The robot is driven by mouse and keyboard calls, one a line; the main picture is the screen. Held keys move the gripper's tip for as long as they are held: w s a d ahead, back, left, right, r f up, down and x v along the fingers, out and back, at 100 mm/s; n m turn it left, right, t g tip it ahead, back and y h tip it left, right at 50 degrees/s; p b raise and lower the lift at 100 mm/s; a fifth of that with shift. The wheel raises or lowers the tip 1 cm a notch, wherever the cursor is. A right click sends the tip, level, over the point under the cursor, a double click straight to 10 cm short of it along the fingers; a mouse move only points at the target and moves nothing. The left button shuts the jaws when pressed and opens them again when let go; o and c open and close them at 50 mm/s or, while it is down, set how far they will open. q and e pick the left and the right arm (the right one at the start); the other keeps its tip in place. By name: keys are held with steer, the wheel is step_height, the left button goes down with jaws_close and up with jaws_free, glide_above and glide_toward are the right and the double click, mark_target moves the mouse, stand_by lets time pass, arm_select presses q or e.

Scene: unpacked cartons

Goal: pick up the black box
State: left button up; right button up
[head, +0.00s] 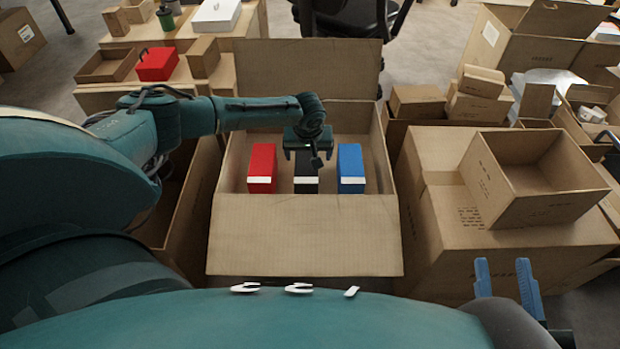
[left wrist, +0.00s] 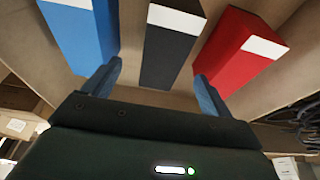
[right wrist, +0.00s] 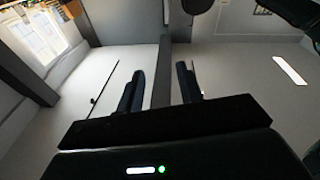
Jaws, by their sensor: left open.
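The black box (head: 306,172) stands in the open carton (head: 305,235) between a red box (head: 262,168) and a blue box (head: 351,168). It has a white label band. My left gripper (head: 304,150) is over the black box and hides part of it in the head view. In the left wrist view, the black box (left wrist: 172,45) lies ahead between the spread fingers of the left gripper (left wrist: 158,72), which is open and empty. My right gripper (head: 505,272) is open and empty at the lower right, away from the carton; its fingers (right wrist: 160,82) also show apart in the right wrist view.
The red box (left wrist: 238,50) and blue box (left wrist: 82,35) flank the black one closely. The carton's walls and raised back flap (head: 308,68) surround them. A closed carton with an open box (head: 535,180) on it stands to the right. A table (head: 165,42) with small items is at the back left.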

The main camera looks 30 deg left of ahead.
mark_target(307, 163)
arm_select(q)
steer(key=b+x, duration=0.1)
steer(key=x, duration=0.3)
steer(key=shift+b, duration=0.35)
steer(key=b+x, duration=0.2)
steer(key=shift+a+f, duration=0.25)
steer(key=shift+a, duration=0.05)
steer(key=shift+b+x, duration=0.75)
steer(key=shift+x, duration=0.05)
steer(key=shift+w+f, duration=0.15)
steer(key=shift+f, duration=0.05)
steer(key=shift+a+r, duration=0.1)
steer(key=c, duration=1.4)
arm_select(e)
steer(key=shift+w+a+r+n+t+y, duration=0.1)
steer(key=shift+w+r+n+t+y, duration=0.25)
steer(key=shift+r+y, duration=0.3)
steer(key=shift+w+a+r+n+t+y, duration=0.1)
steer(key=shift+w+r+n+t+y, duration=0.15)
steer(key=shift+r+t+y, duration=0.3)
